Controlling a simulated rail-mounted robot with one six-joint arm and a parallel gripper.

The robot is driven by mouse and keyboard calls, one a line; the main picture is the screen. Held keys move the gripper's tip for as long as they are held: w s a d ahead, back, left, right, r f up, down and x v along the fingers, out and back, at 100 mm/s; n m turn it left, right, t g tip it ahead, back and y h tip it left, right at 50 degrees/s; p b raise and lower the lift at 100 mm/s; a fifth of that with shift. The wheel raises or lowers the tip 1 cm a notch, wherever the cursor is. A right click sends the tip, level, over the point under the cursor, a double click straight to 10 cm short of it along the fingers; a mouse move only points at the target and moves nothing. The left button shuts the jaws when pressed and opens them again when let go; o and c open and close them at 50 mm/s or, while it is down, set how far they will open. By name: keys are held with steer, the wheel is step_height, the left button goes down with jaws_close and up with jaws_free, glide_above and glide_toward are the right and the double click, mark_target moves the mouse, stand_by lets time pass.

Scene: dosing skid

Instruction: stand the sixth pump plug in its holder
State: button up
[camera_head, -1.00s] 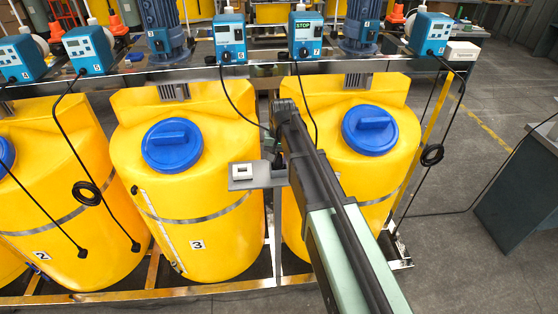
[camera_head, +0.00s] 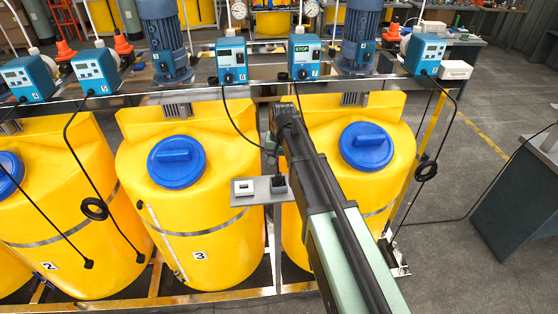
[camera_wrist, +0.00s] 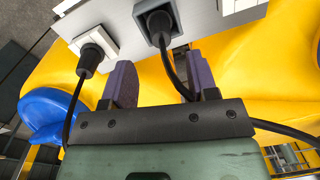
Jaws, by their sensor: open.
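A grey plate (camera_head: 262,199) in front of the yellow tanks carries the holders. A dark grey square holder (camera_wrist: 140,8) has a black plug (camera_wrist: 160,22) standing in it, its cable curving down between my fingers. I cannot tell how deep the plug sits. My gripper (camera_wrist: 157,68) is open, its two purple fingers apart on either side of the cable, just short of the plug. A white holder with another black plug (camera_wrist: 90,60) is to the left in the wrist view; my arm hides it in the head view. A white holder (camera_head: 244,187) at the plate's left end looks empty.
Pump 6 (camera_head: 231,63) and a pump showing STOP (camera_head: 304,58) sit on the rail above, with cables hanging down. Yellow tanks with blue lids (camera_head: 177,161) stand close behind the plate. A control box (camera_head: 457,69) is at the rail's right end.

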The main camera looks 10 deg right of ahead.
step_height(320, 180, up, 6)
steer(key=p, duration=0.4)
steer(key=s+n, duration=0.3)
steer(key=s, duration=1.9)
steer(key=shift+a+f+h+b, duration=0.15)
steer(key=shift+a+h+b, duration=0.05)
steer(key=shift+h+b, duration=0.1)
